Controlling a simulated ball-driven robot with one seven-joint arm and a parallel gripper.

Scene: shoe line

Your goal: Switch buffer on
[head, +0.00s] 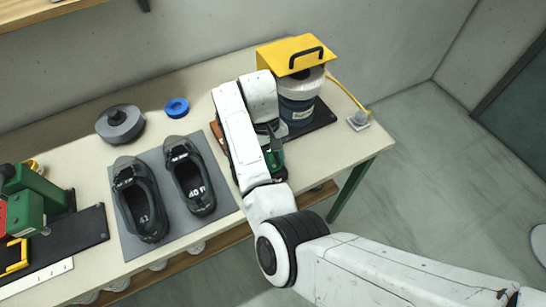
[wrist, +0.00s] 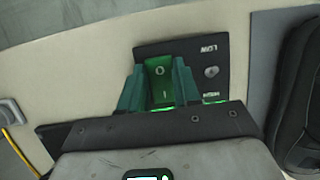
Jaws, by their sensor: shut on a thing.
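The buffer (head: 297,108) stands at the right end of the bench, with a blue drum-shaped body, a white top part and a yellow hood (head: 292,53). Its dark control panel (wrist: 190,50) shows in the wrist view. A green rocker switch (wrist: 160,84) on the panel bears O and I marks and looks lit. My gripper (wrist: 158,70) has its teal fingers on both sides of this switch, closed against it. In the head view my gripper (head: 273,156) is over the panel area, and my arm hides most of the panel.
A small grey control (wrist: 211,72) sits between LOW and HIGH labels. Two black shoes (head: 143,200) (head: 190,176) stand on a grey mat (head: 220,190). A grey round tin (head: 120,125) and a blue ring (head: 176,107) lie behind. A yellow cable (head: 345,94) runs to a grey box (head: 358,121).

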